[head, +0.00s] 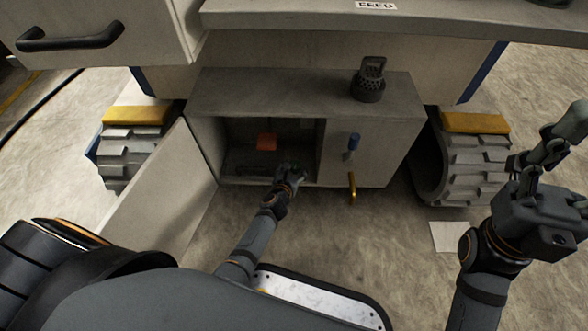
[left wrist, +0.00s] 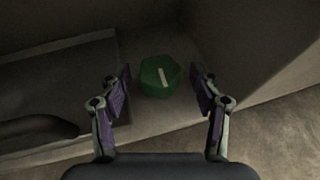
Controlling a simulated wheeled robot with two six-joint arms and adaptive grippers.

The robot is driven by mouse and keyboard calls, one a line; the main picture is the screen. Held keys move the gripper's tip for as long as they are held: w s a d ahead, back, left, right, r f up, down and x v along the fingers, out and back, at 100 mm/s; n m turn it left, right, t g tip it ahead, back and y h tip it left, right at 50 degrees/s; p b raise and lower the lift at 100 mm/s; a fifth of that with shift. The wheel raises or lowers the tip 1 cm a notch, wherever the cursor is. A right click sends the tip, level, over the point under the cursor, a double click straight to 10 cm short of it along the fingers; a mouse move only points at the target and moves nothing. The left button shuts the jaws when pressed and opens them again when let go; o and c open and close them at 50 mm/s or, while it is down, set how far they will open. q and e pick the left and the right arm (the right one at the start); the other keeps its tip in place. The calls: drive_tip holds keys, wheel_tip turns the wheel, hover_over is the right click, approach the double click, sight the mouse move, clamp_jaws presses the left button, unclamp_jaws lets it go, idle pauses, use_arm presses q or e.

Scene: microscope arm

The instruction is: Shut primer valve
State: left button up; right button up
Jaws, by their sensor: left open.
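A green, many-sided knob (left wrist: 161,76) with a white bar mark across its top sits inside the open cabinet, on the pale floor near the front edge. I see no label naming it as the primer valve. My left gripper (left wrist: 164,88) is open, with one finger on each side of the knob and gaps between. In the head view my left gripper (head: 294,170) reaches into the cabinet opening and hides most of the knob. My right gripper (head: 545,150) is raised at the far right, away from the cabinet; its finger opening is unclear.
The cabinet (head: 300,95) has its door (head: 160,200) swung open to the left. An orange block (head: 266,142) is inside. A blue handle (head: 354,142) and yellow lever (head: 352,187) are on the front right.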

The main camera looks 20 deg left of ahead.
use_arm(q)
drive_tip(key=shift+c, duration=0.3)
drive_tip(key=c, duration=1.1)
drive_tip(key=shift+r+p, duration=0.2)
drive_tip(key=shift+p, duration=0.1)
drive_tip(key=p, duration=0.1)
drive_tip(key=m+h+p, duration=0.2)
drive_tip(key=shift+a+r, duration=0.25)
drive_tip(key=shift+a, duration=0.05)
drive_tip(key=shift+f+m+g+h, duration=0.2)
drive_tip(key=shift+m+g+h, duration=0.1)
drive_tip(key=shift+m+h, duration=0.3)
drive_tip(key=shift+f+m+g+h, duration=0.2)
drive_tip(key=shift+m+g+h, duration=0.1)
drive_tip(key=shift+m+h, duration=0.55)
drive_tip(key=o, duration=1.2)
drive_tip(key=shift+c, duration=0.2)
